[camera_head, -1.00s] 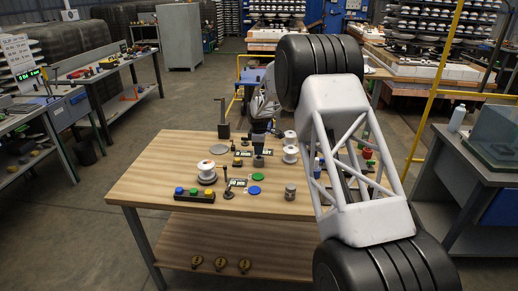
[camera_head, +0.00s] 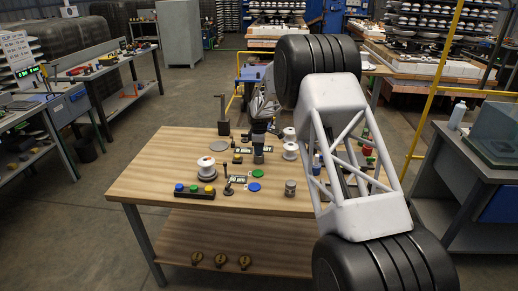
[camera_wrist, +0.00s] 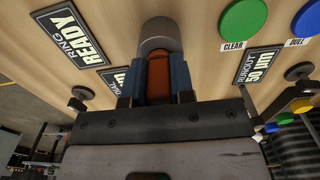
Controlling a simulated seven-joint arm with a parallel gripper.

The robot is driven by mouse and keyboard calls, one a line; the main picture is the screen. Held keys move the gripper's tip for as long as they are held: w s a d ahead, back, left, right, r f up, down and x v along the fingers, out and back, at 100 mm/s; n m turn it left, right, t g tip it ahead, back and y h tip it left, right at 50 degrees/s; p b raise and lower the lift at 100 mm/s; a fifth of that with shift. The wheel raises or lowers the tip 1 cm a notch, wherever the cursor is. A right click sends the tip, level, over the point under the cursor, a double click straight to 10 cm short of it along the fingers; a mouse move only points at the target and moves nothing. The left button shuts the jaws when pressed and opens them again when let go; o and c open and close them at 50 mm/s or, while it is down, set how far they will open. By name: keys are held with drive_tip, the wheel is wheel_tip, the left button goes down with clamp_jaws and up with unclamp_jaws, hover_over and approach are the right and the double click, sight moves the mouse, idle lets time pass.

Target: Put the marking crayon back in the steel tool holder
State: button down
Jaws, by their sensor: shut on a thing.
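My gripper (camera_head: 258,147) is low over the middle of the wooden workbench (camera_head: 150,187) in the head view. In the wrist view its two blue fingers (camera_wrist: 154,84) are shut on an orange-brown piece, which I take to be the marking crayon (camera_wrist: 158,68). A grey metal cylinder (camera_wrist: 160,34), likely the steel tool holder, is directly beyond the fingertips and in line with the crayon. Its lower part also shows below my gripper in the head view (camera_head: 258,159). The crayon's far end is hidden, so I cannot tell how deep it sits in the cylinder.
Green (camera_head: 257,174) and blue (camera_head: 254,187) discs lie in front of my gripper. A small grey can (camera_head: 290,188) stands front right. My arm hides the bench's right part.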

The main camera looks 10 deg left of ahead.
drive_tip(key=c, duration=0.9)
unclamp_jaws()
drive_tip(key=shift+r, duration=0.15)
drive_tip(key=shift+r, duration=3.75)
